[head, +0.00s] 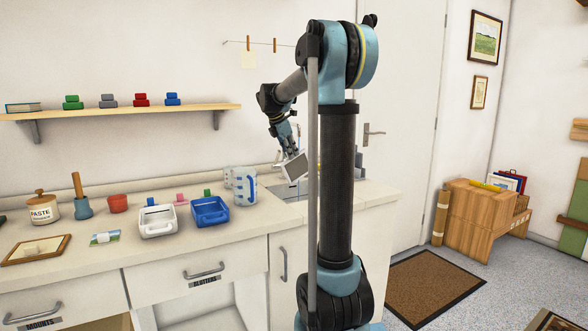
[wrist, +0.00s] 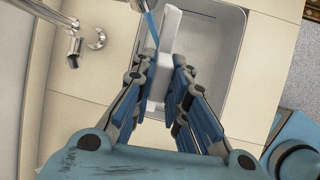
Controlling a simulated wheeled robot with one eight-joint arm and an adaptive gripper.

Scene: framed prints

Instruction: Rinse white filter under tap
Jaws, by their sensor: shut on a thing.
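My gripper (head: 290,148) is shut on the white filter (head: 296,167), a flat panel with a white frame and grey face, held tilted over the sink (head: 286,190). In the wrist view my gripper (wrist: 160,72) has its fingers on both sides of the filter (wrist: 169,38), seen nearly edge-on above the grey basin (wrist: 215,60). The end of the tap (wrist: 141,4) shows at the top edge. A narrow blue streak, which looks like running water, comes down from it and meets or passes close beside the filter; I cannot tell which.
A paste jar (head: 43,207) stands farther left. A shelf (head: 120,112) is on the wall above.

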